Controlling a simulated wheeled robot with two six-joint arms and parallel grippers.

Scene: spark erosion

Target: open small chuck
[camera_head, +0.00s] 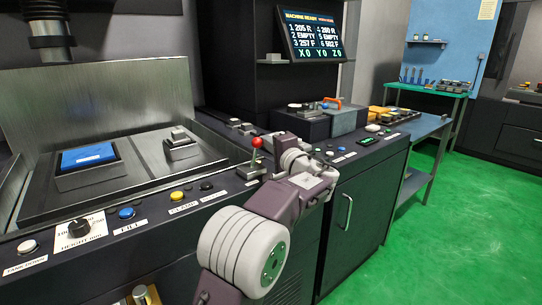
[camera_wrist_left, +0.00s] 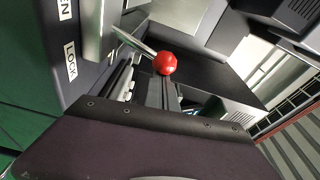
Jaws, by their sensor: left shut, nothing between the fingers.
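A lever with a red ball knob (camera_head: 257,143) stands up from the front panel beside the tank. In the left wrist view, the red knob (camera_wrist_left: 166,63) sits on a metal rod just beyond my fingers. A LOCK label (camera_wrist_left: 70,62) and a partly cut-off label are on the dark panel beside it. My left gripper (camera_head: 280,143) is just right of the knob in the head view. Its fingers (camera_wrist_left: 163,94) are shut and empty; whether they touch the knob I cannot tell. In the tank, a small grey block-like fixture (camera_head: 180,143) stands on a plate; I cannot tell if it is the chuck.
A screen (camera_head: 312,35) hangs behind. Green floor (camera_head: 440,220) at right is free.

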